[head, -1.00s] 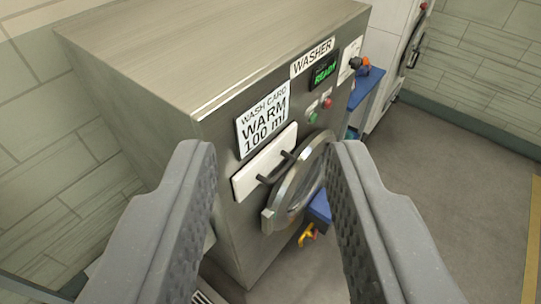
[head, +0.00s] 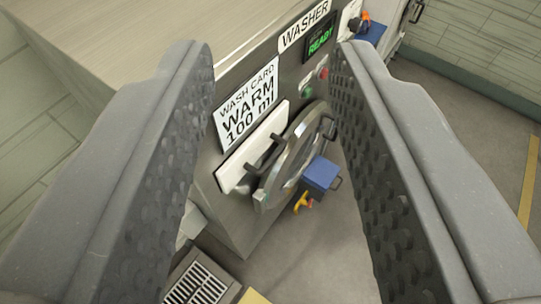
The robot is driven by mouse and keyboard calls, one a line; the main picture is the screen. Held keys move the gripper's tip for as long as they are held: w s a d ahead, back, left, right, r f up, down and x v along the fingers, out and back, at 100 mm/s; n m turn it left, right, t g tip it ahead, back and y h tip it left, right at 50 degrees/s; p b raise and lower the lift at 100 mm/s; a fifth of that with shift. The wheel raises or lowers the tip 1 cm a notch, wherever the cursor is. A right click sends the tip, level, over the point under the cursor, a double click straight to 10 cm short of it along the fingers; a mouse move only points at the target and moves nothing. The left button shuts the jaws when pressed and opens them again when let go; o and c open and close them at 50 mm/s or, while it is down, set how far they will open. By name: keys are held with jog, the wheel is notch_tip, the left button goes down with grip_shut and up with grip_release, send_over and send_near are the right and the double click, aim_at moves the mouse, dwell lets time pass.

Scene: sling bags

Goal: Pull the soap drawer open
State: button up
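The soap drawer (head: 237,176) is a white panel with a dark bar handle (head: 262,156) on the front of the steel washer (head: 225,222). It looks shut, its panel close against the washer front. My gripper (head: 264,55) is open, its two grey padded fingers on either side of the picture. The drawer and handle show between the fingers, and nothing is held. The left finger covers part of the washer's front and side. I cannot tell the exact distance from the fingertips to the handle.
A round door (head: 290,165) sits just right of the drawer. Above are a wash card (head: 247,103) reading WARM 100 ml, a READY display (head: 320,42) and green and red buttons. A blue box (head: 320,175) and floor grate (head: 199,284) are below.

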jog(key=w+f+g+y+b, duration=0.2)
jog(key=w+f, duration=0.1)
jog(key=f, duration=0.4)
jog(key=w+f+g+y+b, duration=0.1)
jog(key=w+f, duration=0.3)
jog(key=f, duration=0.3)
jog(key=m+y+b, duration=0.7)
jog(key=y+b, duration=0.4)
jog(key=y, duration=0.2)
send_near(273, 156)
jog(key=shift+g, duration=0.3)
jog(key=x, duration=0.3)
jog(key=b+x, duration=0.1)
jog(key=x, duration=0.2)
jog(key=b+x, duration=0.1)
jog(key=x, duration=0.3)
jog(key=shift+w+f, duration=0.15)
jog(key=shift+f, duration=0.15)
jog(key=shift+d, duration=0.1)
grip_shut()
